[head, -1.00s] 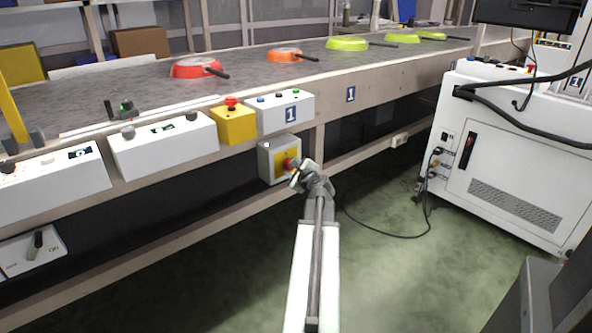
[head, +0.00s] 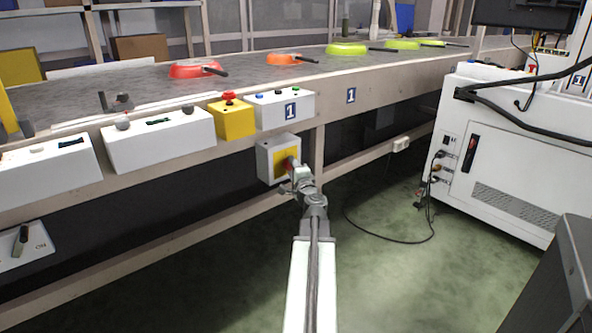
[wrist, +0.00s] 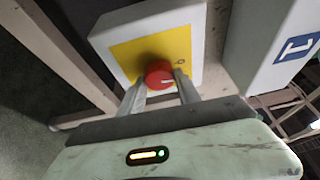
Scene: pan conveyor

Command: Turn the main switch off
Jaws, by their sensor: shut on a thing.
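The main switch is a red rotary knob (wrist: 158,74) on a yellow plate (wrist: 128,55). The plate is on a grey box (head: 264,163) fixed below the front edge of the conveyor. My gripper (head: 294,168) reaches this box in the head view and covers most of the knob there. In the wrist view my gripper (wrist: 160,94) has one finger on each side of the knob and is shut on it. A pale line shows on the knob's face, and a small round mark is on the plate to its upper right.
A yellow box with a red button (head: 232,117) and a white button panel (head: 284,110) sit just above. Coloured pans, including a red one (head: 192,70), lie on the conveyor belt (head: 120,80). A white cabinet (head: 500,150) with cables stands right.

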